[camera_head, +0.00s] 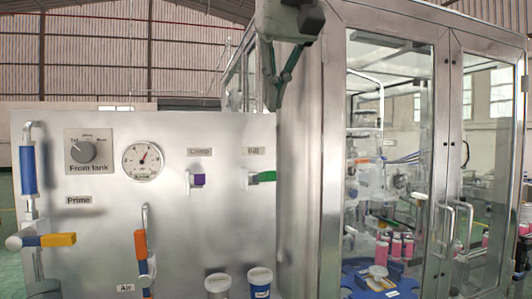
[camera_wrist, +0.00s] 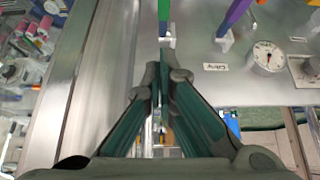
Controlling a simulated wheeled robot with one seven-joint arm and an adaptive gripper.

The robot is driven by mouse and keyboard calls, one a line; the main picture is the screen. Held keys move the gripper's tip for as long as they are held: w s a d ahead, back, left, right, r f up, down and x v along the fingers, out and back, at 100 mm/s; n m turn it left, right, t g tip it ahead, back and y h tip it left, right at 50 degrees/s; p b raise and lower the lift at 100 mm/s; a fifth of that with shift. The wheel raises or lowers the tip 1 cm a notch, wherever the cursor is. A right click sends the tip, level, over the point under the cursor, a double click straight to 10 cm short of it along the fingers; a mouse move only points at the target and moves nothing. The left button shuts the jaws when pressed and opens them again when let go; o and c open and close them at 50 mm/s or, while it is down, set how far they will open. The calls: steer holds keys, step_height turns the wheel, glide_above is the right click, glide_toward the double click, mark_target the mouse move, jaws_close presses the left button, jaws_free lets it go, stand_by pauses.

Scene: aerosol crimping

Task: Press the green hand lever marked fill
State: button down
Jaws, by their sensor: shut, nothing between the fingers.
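The green lever (camera_head: 263,177) sticks out from the steel panel under a label reading Fill (camera_head: 254,151) in the head view. In the wrist view the green lever (camera_wrist: 164,14) shows at the top centre, on a white mount (camera_wrist: 167,42). My gripper (camera_head: 278,104) hangs above and slightly right of the lever in the head view, apart from it. In the wrist view my gripper (camera_wrist: 164,74) is shut and empty, with its fingertips just below the lever's mount in the picture. The Fill label is not visible there.
A purple lever (camera_head: 197,180) sits left of the green one. A gauge (camera_head: 142,161), a dial (camera_head: 88,151), and orange levers (camera_head: 140,243) are further left. A glass-doored steel cabinet (camera_head: 335,150) stands close on the right. Two white-lidded tubs (camera_head: 260,275) stand below.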

glide_above(259, 178)
steer(key=s+d, duration=0.1)
steer(key=d, duration=0.1)
step_height(259, 178, down, 5)
steer(key=shift+a+r, duration=0.15)
step_height(259, 178, down, 3)
steer(key=shift+s+r+b, duration=0.15)
steer(key=shift+b, duration=0.15)
steer(key=shift+s+f, duration=0.1)
steer(key=shift+f, duration=0.7)
steer(key=shift+f, duration=0.1)
steer(key=shift+s+f+t+b, duration=0.1)
steer(key=shift+f+t+b, duration=0.15)
steer(key=shift+b, duration=0.4)
